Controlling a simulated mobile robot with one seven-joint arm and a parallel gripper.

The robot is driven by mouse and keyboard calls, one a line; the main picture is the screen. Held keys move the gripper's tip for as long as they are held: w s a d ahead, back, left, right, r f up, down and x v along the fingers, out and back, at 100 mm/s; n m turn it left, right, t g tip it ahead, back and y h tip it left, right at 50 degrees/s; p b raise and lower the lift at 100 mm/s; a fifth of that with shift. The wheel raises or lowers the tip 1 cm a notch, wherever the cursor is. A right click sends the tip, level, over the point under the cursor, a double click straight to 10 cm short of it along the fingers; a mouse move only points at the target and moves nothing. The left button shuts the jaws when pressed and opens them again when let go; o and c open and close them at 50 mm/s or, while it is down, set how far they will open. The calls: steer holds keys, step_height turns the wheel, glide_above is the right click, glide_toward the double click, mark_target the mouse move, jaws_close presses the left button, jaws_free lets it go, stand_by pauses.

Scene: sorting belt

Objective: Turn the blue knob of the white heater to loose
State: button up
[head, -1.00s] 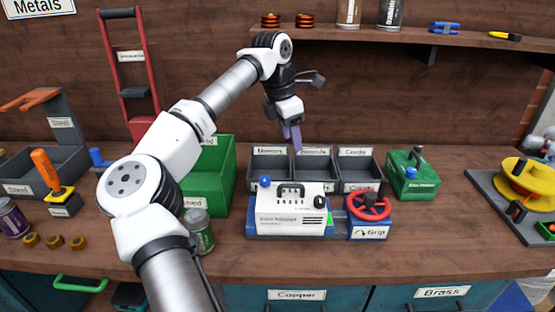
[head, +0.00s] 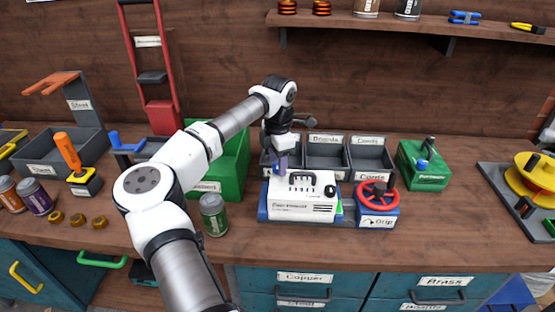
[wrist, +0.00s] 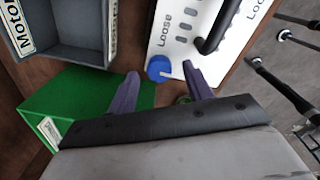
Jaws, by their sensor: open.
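The white heater (head: 290,207) sits on a blue-grey base on the bench in the head view, and its white top (wrist: 183,35) fills the upper middle of the wrist view. Its blue knob (wrist: 159,68) is at the heater's corner, with a light pointer mark on its side and the word "Loose" printed on the panel beyond it. My gripper (wrist: 160,75) is open, its two purple fingers on either side of the knob in the picture. I cannot tell whether they touch it. In the head view my gripper (head: 281,165) hangs over the heater's left back corner and largely hides the knob.
A red handwheel (head: 377,191) on a "Grip" block stands right of the heater. Grey bins (head: 327,155) stand behind it. A green crate (head: 236,165) and a green can (head: 214,214) are to the left. A green box (head: 421,166) stands farther right.

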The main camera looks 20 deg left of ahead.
steer(key=shift+f, duration=0.45)
steer(key=c, duration=1)
